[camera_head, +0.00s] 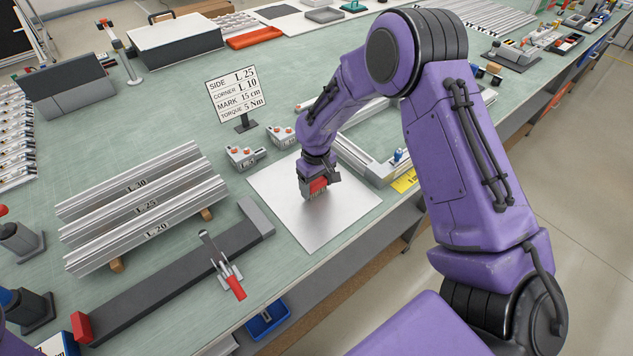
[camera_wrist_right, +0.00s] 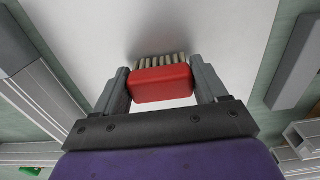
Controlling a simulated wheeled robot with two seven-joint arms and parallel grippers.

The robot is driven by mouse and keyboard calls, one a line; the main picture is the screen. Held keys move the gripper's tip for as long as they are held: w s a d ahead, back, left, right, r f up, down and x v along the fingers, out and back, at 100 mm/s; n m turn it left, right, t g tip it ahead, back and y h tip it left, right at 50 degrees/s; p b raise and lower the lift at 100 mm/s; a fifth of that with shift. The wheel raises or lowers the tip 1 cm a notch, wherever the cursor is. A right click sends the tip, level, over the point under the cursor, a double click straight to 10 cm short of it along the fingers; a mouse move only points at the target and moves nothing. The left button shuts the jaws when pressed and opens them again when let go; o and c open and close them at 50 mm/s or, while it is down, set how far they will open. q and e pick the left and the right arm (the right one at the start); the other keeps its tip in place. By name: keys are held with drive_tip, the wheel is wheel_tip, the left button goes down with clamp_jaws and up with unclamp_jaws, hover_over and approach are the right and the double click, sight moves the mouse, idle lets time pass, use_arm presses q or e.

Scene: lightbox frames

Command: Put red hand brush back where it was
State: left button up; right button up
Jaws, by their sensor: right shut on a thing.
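The red hand brush (camera_head: 318,185) is in my right gripper (camera_head: 317,190), at the end of the purple arm, over the light metal plate (camera_head: 285,215). In the right wrist view, the brush's red block (camera_wrist_right: 161,83) sits between the two grey fingers of the right gripper (camera_wrist_right: 163,88), with pale bristles (camera_wrist_right: 160,60) beyond it. The bristles point towards the plate; I cannot tell whether they touch it. A small purple part of my left side shows at the lower left of the head view, but my left gripper is not in view.
A sign (camera_head: 236,93) stands behind the plate, with small grey boxes (camera_head: 245,156) near it. Aluminium profiles (camera_head: 145,208) lie at left. A long dark fixture with a red-handled clamp (camera_head: 228,275) is in front of them. A metal frame (camera_head: 370,160) lies right of the plate.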

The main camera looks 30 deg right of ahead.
sight(316, 182)
drive_tip(key=shift+w+f, duration=0.25)
drive_tip(key=shift+s, duration=0.3)
drive_tip(key=o, duration=1)
drive_tip(key=shift+f, duration=0.1)
drive_tip(key=shift+w, duration=0.15)
drive_tip(key=shift+r, duration=0.2)
wheel_tip(316, 182, up, 12)
drive_tip(key=shift+r+b, duration=0.1)
drive_tip(key=shift+b, duration=0.7)
